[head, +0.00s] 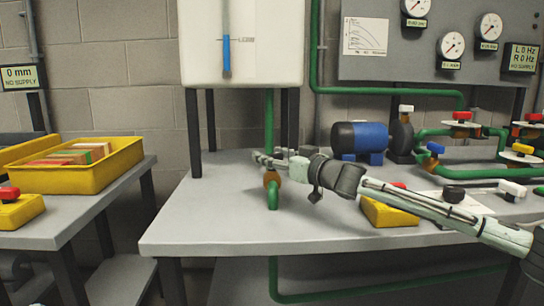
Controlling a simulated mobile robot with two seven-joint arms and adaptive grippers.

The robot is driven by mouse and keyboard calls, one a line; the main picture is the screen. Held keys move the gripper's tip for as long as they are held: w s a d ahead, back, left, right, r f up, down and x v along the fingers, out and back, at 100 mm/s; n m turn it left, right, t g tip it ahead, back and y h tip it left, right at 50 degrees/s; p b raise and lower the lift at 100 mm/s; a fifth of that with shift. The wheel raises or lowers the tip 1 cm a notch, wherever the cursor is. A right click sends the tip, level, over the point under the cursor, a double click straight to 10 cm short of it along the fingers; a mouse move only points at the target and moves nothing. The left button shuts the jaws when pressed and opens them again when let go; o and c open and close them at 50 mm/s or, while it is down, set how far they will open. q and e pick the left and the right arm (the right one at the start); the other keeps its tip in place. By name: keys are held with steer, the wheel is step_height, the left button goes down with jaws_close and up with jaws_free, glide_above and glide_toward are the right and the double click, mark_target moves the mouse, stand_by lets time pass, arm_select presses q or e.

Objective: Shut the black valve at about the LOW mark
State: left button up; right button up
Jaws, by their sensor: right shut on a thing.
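The valve (272,179) under the tank has an orange body on a green pipe above the table. My right gripper (263,158) is shut on its handle, which is mostly hidden by the fingers, so its black colour is hard to see. The white tank (208,42) has a level tube with a blue column (226,58). The top of the blue is at about the height of the LOW mark (246,40), perhaps slightly above it. My left gripper is not in view.
A blue pump motor (361,139) and green pipes with coloured valves stand on the right, with a dark knob (454,194) behind my arm. A yellow box (387,213) is under my arm. A yellow crate (122,166) is on the left table. The table's front left is clear.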

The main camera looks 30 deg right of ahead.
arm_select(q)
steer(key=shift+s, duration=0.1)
arm_select(e)
steer(key=shift+c, duration=0.6)
steer(key=shift+a+f+m+h+b, duration=0.15)
steer(key=shift+m+h+b, duration=0.6)
steer(key=shift+h, duration=0.35)
steer(key=shift+m+h, duration=0.75)
steer(key=shift+h, duration=0.35)
steer(key=shift+m+h, duration=0.4)
steer(key=shift+h, duration=0.2)
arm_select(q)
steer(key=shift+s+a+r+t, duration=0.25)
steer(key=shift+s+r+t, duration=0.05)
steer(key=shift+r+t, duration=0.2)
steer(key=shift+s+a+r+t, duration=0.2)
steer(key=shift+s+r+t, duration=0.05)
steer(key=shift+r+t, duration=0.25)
arm_select(e)
steer(key=shift+m+g+h, duration=0.65)
steer(key=shift+m+h, duration=0.35)
steer(key=shift+h, duration=0.55)
steer(key=shift+m+g+h, duration=0.65)
steer(key=shift+m+h, duration=0.35)
steer(key=shift+h, duration=0.55)
steer(key=shift+d, duration=0.2)
steer(key=o, duration=1.2)
